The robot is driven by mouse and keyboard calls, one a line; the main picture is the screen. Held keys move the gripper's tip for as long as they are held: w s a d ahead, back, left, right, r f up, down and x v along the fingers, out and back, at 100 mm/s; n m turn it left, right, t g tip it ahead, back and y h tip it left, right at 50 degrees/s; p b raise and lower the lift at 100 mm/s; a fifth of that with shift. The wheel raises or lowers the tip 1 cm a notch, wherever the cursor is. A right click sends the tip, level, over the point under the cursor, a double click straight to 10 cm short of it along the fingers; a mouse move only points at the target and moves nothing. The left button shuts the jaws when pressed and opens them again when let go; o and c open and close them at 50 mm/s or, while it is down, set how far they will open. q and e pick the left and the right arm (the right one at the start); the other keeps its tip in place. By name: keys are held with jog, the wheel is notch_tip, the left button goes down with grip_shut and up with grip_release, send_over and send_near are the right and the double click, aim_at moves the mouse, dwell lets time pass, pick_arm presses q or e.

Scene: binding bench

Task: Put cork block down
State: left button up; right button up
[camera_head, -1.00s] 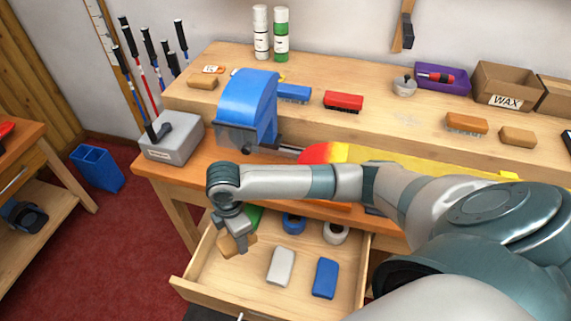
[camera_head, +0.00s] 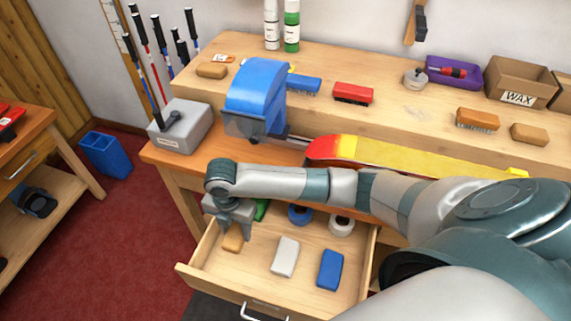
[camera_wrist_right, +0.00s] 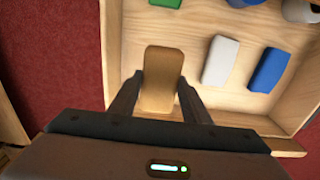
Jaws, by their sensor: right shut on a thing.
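The cork block (camera_head: 233,242) is a small tan block at the left side of the open drawer (camera_head: 212,271). My right gripper (camera_head: 233,236) is shut on it, with its fingers pointing down into the drawer. In the right wrist view the cork block (camera_wrist_right: 162,78) sits between the two fingers of the gripper (camera_wrist_right: 160,97), over the drawer's wooden floor. I cannot tell whether its underside touches the floor. My left gripper is in neither view.
The drawer also holds a white block (camera_head: 285,257), a blue block (camera_head: 330,270), a blue roll (camera_head: 300,214), a white roll (camera_head: 341,226) and a partly hidden green thing (camera_head: 261,210). Bare floor lies between the cork and white blocks. The bench (camera_head: 190,160) stands above the drawer.

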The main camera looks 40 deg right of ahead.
aim_at(239, 240)
jog(key=shift+f, duration=0.1)
jog(key=shift+f+p, duration=0.45)
jog(key=shift+f, duration=2.35)
jog(key=shift+f, duration=0.1)
notch_tip(239, 240, down, 3)
jog(key=shift+f+p, duration=0.2)
jog(key=shift+p, duration=0.1)
jog(key=shift+f, duration=0.3)
jog(key=shift+f, duration=0.15)
jog(key=o, duration=0.9)
jog(key=shift+o, duration=0.2)
